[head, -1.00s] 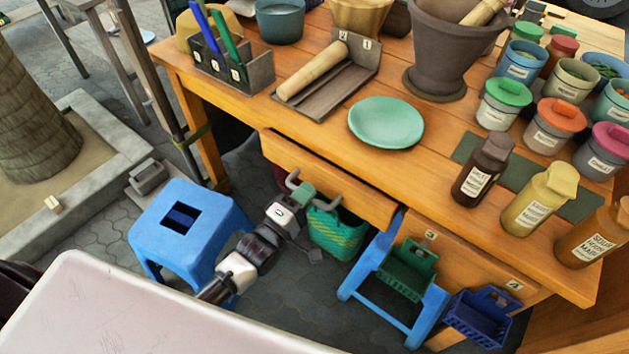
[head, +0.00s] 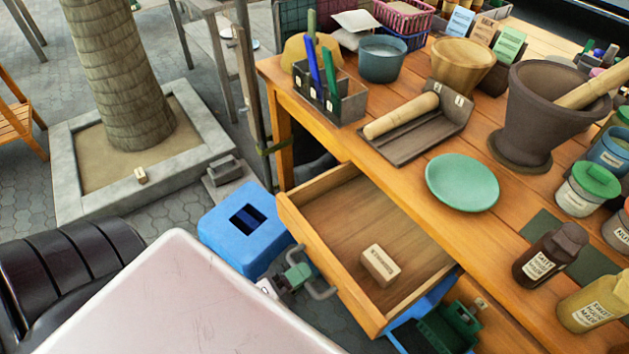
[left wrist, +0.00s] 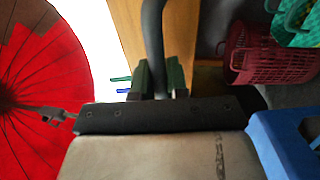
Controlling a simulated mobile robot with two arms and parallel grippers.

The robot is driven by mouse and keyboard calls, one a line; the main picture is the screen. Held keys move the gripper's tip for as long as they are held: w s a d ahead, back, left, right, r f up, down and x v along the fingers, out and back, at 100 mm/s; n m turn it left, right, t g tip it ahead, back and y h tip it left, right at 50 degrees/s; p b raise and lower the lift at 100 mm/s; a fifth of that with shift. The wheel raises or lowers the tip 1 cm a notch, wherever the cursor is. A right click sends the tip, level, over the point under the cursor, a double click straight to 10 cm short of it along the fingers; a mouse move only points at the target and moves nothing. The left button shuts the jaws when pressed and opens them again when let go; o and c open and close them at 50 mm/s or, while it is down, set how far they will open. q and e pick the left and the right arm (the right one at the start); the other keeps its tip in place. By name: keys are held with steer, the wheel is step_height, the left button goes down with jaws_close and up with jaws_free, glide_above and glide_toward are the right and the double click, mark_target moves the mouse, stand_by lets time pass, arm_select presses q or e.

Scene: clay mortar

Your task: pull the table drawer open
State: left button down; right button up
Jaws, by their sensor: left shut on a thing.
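The wooden table drawer (head: 327,262) stands pulled out of the table (head: 395,160), and its inside shows. A small tan labelled block (head: 380,265) lies on the drawer floor. A grey curved handle (head: 322,293) is fixed to the drawer's front. My left gripper (head: 298,274) is at this handle, shut on it. In the left wrist view the green fingers (left wrist: 158,78) are on both sides of the grey handle bar (left wrist: 152,35), against the wooden drawer front (left wrist: 182,35). My right gripper is not in view.
A blue stool (head: 240,228) stands left of the drawer, close to my left gripper. A green plate (head: 462,182), a dark mortar (head: 540,110) and bottles (head: 549,257) stand on the table. In the left wrist view a red basket (left wrist: 258,55) is below the table.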

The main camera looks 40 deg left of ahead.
arm_select(q)
steer(key=shift+s+a, duration=0.1)
steer(key=shift+s, duration=0.15)
steer(key=c, duration=1.1)
jaws_free()
steer(key=shift+c, duration=0.2)
steer(key=b+v, duration=0.1)
steer(key=v, duration=0.9)
steer(key=shift+s, duration=0.4)
steer(key=shift+a+f, duration=0.1)
